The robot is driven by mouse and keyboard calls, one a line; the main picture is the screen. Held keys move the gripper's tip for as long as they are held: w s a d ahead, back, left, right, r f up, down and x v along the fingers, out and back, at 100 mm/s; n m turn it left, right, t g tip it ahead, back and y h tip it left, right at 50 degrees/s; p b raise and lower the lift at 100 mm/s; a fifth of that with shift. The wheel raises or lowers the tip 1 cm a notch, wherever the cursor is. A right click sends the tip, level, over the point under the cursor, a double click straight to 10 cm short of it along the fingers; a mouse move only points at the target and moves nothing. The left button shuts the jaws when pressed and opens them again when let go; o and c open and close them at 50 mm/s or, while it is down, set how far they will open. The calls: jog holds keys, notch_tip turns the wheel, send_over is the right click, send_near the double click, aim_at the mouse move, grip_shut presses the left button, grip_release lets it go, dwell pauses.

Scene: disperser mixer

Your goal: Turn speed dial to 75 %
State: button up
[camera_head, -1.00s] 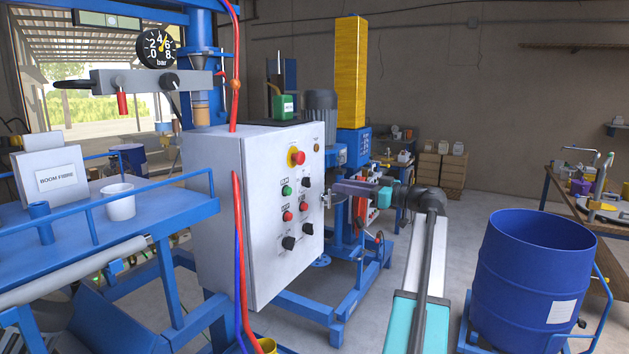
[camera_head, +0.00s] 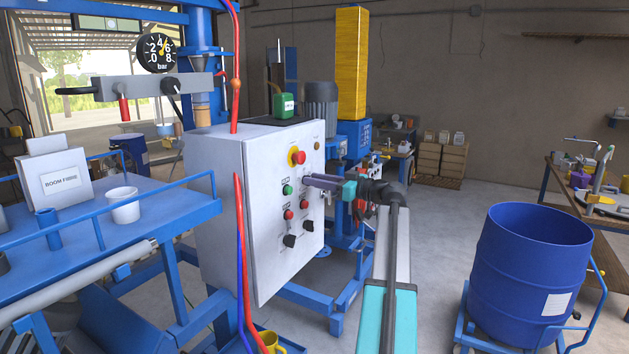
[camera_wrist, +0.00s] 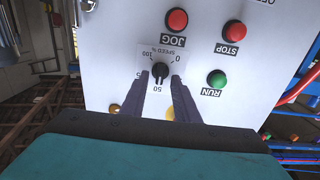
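The black speed dial (camera_wrist: 158,71) is on the white panel in the wrist view, with an upside-down "SPEED %" scale. Its 0 is at right and its 50 below; the 75 mark is not clearly readable. The knob's bar looks upright in the picture, roughly in line with the 50, but its pointer end is unclear. My gripper (camera_wrist: 162,78) is open, its two dark fingers on either side of the knob; contact cannot be told. In the head view my gripper (camera_head: 307,180) is at the panel's upper right knob and largely hides it.
Near the dial are the green RUN button (camera_wrist: 217,78), red STOP button (camera_wrist: 235,31) and red JOG button (camera_wrist: 177,20). The white control cabinet (camera_head: 222,200) has a red-yellow emergency stop (camera_head: 297,157) above. A blue drum (camera_head: 530,265) stands at right; floor between is clear.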

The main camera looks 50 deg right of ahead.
jog(key=shift+c, duration=0.4)
grip_shut()
jog(key=shift+a+f+b, duration=0.1)
jog(key=shift+b, duration=0.2)
